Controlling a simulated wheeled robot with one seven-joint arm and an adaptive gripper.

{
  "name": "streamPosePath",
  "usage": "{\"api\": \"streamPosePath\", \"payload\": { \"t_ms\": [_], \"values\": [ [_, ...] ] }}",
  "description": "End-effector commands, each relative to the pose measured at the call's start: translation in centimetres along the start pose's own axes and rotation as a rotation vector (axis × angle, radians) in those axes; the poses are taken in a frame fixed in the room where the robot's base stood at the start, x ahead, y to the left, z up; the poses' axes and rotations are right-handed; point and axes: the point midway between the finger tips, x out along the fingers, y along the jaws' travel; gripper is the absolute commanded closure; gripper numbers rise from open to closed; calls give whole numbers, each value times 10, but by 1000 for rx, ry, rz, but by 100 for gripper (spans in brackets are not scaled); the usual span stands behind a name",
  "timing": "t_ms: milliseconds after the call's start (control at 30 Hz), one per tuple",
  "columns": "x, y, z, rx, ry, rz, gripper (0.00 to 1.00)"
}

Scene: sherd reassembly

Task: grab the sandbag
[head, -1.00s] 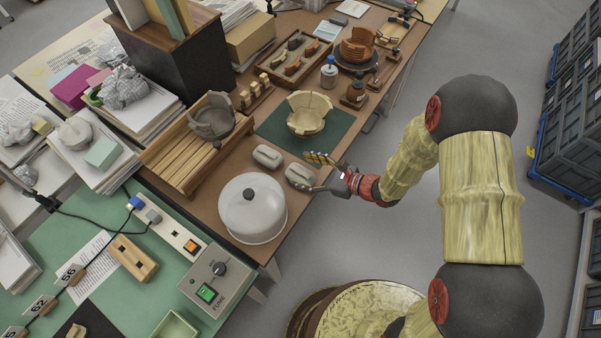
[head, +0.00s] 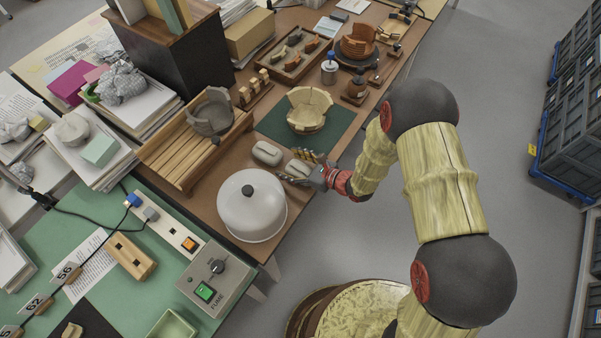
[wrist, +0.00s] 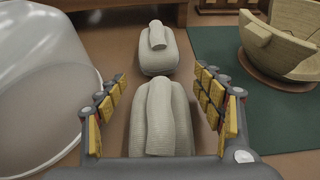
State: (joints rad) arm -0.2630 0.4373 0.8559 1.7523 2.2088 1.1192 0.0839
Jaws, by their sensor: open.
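Two pale grey sandbags lie on the brown worktable. The nearer sandbag (head: 298,169) lies between the spread fingers of my gripper (head: 297,167). In the wrist view this sandbag (wrist: 160,122) sits between the two yellow-padded finger rows (wrist: 161,88), with a visible gap on each side. My gripper is open and holds nothing. The other sandbag (head: 267,153) lies just beyond the fingertips; it also shows whole in the wrist view (wrist: 157,55). The near end of the nearer sandbag is hidden by my gripper's palm.
A white dome cover (head: 252,206) stands close on the left. A pale bowl of joined sherds (head: 309,108) stands on a dark green mat (head: 272,122) to the right in the wrist view. A slatted wooden rack (head: 180,160) lies behind the sandbags.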

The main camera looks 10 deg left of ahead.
Motion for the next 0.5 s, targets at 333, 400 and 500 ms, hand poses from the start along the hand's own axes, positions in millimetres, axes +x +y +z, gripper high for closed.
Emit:
{"api": "streamPosePath", "payload": {
  "t_ms": [333,400,500],
  "values": [
    [-1,0,1,0,0,-1,43],
    [-1,0,1,0,0,-1,47],
    [-1,0,1,0,0,-1,52]
  ]
}}
